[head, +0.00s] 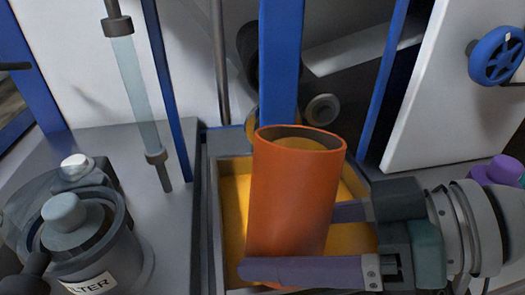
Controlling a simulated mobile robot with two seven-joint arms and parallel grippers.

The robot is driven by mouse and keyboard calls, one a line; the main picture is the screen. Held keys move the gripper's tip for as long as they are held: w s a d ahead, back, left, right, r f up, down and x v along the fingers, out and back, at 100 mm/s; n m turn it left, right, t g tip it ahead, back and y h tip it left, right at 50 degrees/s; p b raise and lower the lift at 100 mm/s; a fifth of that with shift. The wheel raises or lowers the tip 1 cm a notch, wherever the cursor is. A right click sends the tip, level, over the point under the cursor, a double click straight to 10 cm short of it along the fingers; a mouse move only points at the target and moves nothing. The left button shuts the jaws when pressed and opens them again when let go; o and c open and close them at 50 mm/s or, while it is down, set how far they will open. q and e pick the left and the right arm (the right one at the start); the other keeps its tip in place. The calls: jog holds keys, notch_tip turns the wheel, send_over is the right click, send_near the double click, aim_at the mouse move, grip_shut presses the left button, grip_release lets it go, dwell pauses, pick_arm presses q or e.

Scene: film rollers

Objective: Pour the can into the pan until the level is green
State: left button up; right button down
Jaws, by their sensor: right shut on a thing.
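The can (292,195) is an orange-red open cylinder, roughly upright with a slight lean. Some yellow-orange shows inside its mouth. My right gripper (290,240) comes from the right and is shut around the can's lower part, one purple-grey finger in front and the other partly behind it. The pan (214,220) is a rectangular trough holding yellow-orange liquid. The can is in front of or over it and hides its middle; I cannot tell the gap. A pale glass tube (134,85) with grey end fittings stands at upper left; no clear green shows in it. My left gripper is out of view.
A grey filter housing (106,245) with a partly hidden label stands at lower left. A blue upright (282,60) rises behind the can, near a dark roller and a small grey wheel (322,109). A white panel (425,100) with a blue handwheel (495,55) stands at right.

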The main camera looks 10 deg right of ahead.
aim_at(267, 248)
jog(key=shift+s+a+r+m+g+y+p, duration=0.1)
jog(key=shift+s+r+m+g+y+p, duration=0.1)
jog(key=shift+s+r+m+p, duration=0.25)
jog(key=shift+a+r+m+g+y+p, duration=0.1)
jog(key=shift+r+m+g+p, duration=0.15)
jog(key=shift+p, duration=0.4)
jog(key=shift+s+a+r+m+g+p, duration=0.25)
jog(key=shift+s+r+m+p, duration=0.2)
jog(key=shift+r+p, duration=0.45)
jog(key=shift+f, duration=0.3)
jog(key=shift+a+r+m+p, duration=0.15)
jog(key=shift+a+m+p, duration=0.1)
jog(key=shift+m+p, duration=0.25)
jog(key=shift+w+a+r+m+t+p, duration=0.1)
jog(key=shift+a+m+t+p, duration=0.2)
jog(key=shift+t, duration=0.1)
jog(key=shift+r, duration=0.1)
dwell(0.7)
jog(key=shift+r+m, duration=0.25)
jog(key=shift+m, duration=0.1)
dwell(0.6)
jog(key=shift+s+r+y, duration=0.1)
jog(key=shift+s+y, duration=0.1)
jog(key=shift+y, duration=0.1)
dwell(0.5)
